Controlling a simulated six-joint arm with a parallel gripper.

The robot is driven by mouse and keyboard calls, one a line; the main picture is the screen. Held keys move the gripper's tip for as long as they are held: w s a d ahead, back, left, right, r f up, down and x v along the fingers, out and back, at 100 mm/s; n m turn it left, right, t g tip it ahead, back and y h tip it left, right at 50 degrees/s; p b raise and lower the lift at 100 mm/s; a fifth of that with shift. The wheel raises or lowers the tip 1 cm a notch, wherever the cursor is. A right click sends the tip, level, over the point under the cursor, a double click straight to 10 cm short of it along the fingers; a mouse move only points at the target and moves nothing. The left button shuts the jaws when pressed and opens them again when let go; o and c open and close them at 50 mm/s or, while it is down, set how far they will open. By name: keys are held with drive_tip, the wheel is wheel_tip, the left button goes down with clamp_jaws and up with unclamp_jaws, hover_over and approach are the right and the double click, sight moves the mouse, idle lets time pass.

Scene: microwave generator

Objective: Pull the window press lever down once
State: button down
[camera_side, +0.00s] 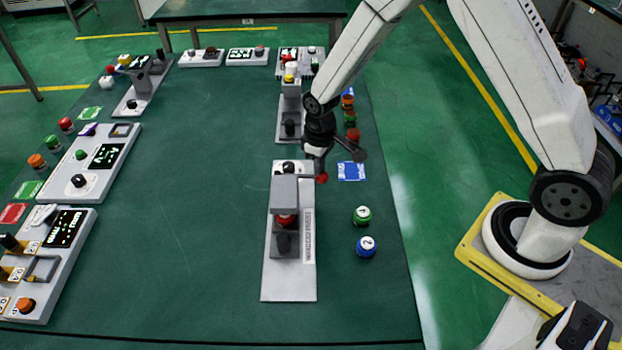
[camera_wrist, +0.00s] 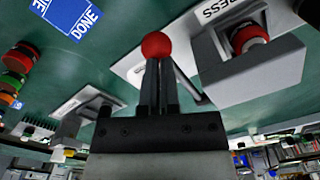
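The window press (camera_side: 290,285) stands on the table in the side view, a grey base with a raised grey block and a red part under it. Its block also shows at the right of the wrist view (camera_wrist: 262,75). The lever's red ball knob (camera_side: 322,179) sits at the right of the press. In the wrist view the knob (camera_wrist: 157,45) is right at my fingertips, with a thin rod behind it. My gripper (camera_side: 318,155) is above the knob. In the wrist view its fingers (camera_wrist: 158,65) are close together behind the knob; whether they touch it is hard to tell.
A blue DONE card (camera_side: 351,171) lies right of the press. A green button (camera_side: 362,215) and a blue button (camera_side: 367,246) stand near the right table edge. Another grey press-like device (camera_side: 290,120) stands behind. The table's middle, left of the press, is clear.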

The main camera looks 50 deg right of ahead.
drive_tip(key=shift+f, duration=0.95)
idle(1.1)
drive_tip(key=shift+r, duration=0.1)
wheel_tip(320, 180, up, 10)
idle(1.6)
idle(0.3)
drive_tip(key=s+d+r+m+t, duration=0.2)
drive_tip(key=s+r+m, duration=0.1)
drive_tip(key=s, duration=1.1)
drive_tip(key=shift+d+r+t, duration=0.15)
drive_tip(key=shift+r+t, duration=0.15)
